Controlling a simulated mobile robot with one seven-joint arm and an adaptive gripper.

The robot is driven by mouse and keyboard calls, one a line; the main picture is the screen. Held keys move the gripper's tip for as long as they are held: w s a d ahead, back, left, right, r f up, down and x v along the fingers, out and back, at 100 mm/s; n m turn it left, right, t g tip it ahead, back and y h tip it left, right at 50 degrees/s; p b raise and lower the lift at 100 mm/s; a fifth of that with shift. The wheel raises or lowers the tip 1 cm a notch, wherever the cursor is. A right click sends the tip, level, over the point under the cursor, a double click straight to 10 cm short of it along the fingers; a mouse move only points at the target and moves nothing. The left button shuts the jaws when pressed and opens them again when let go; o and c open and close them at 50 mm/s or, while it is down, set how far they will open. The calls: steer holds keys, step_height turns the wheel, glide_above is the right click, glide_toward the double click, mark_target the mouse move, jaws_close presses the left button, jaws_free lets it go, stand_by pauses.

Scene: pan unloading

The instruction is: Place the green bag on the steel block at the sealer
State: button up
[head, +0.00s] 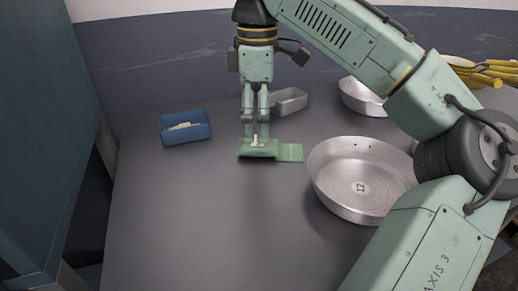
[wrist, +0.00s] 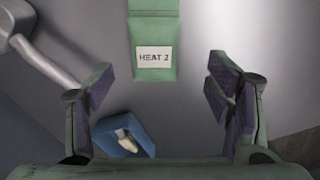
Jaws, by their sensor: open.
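The green bag (head: 290,152) lies flat on the grey table in the head view, below my gripper (head: 256,136). In the wrist view the green bag (wrist: 153,17) shows at the top centre, with a white label reading "HEAT 2". My gripper (wrist: 160,92) is open there, its dark-padded fingers wide apart and nothing between the pads. The bag lies ahead of the fingertips in that picture. In the head view my gripper hides part of the bag, and I cannot tell whether they touch. I cannot make out a sealer or its steel block for certain.
A blue tray (head: 171,138) with a pale item stands left of the bag. A small grey metal rectangular thing (head: 290,98) is behind it. A round pan (head: 345,202) marked "12" stands right, another pan (head: 360,98) behind. The table's front left is clear.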

mark_target(272, 147)
steer(key=shift+w+d+f, duration=0.1)
steer(key=shift+w+f, duration=0.05)
steer(key=shift+f, duration=1.25)
steer(key=shift+w+d+f, duration=0.1)
steer(key=shift+w+f, duration=0.05)
steer(key=shift+f, duration=1.2)
steer(key=shift+c, duration=0.3)
steer(key=c, duration=1.4)
